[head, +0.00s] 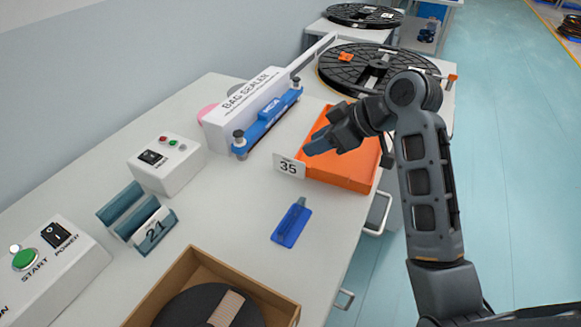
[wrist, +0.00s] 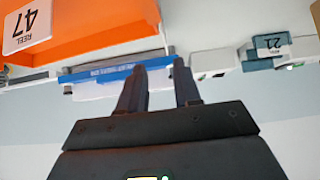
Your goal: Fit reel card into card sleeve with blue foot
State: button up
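A white card reading 35 (head: 289,167) is at the near left corner of the orange tray (head: 343,178). The wrist view, upside down, shows a white card reading REEL 47 (wrist: 28,25) against the orange tray (wrist: 90,28); I cannot find it in the head view. My gripper (head: 312,147) is above the tray's left side. Its fingers (wrist: 159,68) are apart with nothing between them.
The bag sealer (head: 245,105) with its blue bar stands left of the tray. A teal rack with a 21 card (head: 156,231), control boxes (head: 167,163) and a cardboard box with a reel (head: 175,287) are nearer. Table around the sleeve is clear.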

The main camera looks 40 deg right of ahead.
aim_at(289, 166)
jog(key=x, duration=0.7)
jog(key=shift+s+a+f+p, duration=0.1)
jog(key=shift+a+f+p, duration=0.05)
jog(key=shift+a+p, duration=0.2)
jog(key=shift+c, duration=0.3)
grip_shut()
